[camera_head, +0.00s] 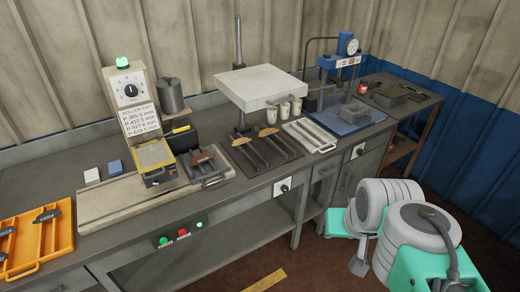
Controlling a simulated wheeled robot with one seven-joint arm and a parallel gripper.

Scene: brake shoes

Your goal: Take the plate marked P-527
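The mark P-527 is legible only as a line on the roller gap sign (139,118); I cannot read marks on any plate. Small dark plate-like pieces lie in the orange tray (38,247) at the left: one piece (47,215) near its right side, another (7,232) at the left edge. Brown-topped pieces lie at the back of the black slotted tray (262,154): one at left (241,141), one at right (268,132). Another brown-topped piece (203,157) is at the small grey tray (214,181). My white and green arm is at the lower right; no gripper is discernible.
A roller machine (155,165) with a dial stands on the bench. A pale raised slab (262,85) overhangs the bench, with white cups (283,112) near its front edge. A light slotted tray (311,136) and blue gauge press (340,85) stand right. Lit buttons (182,233) are on the bench front.

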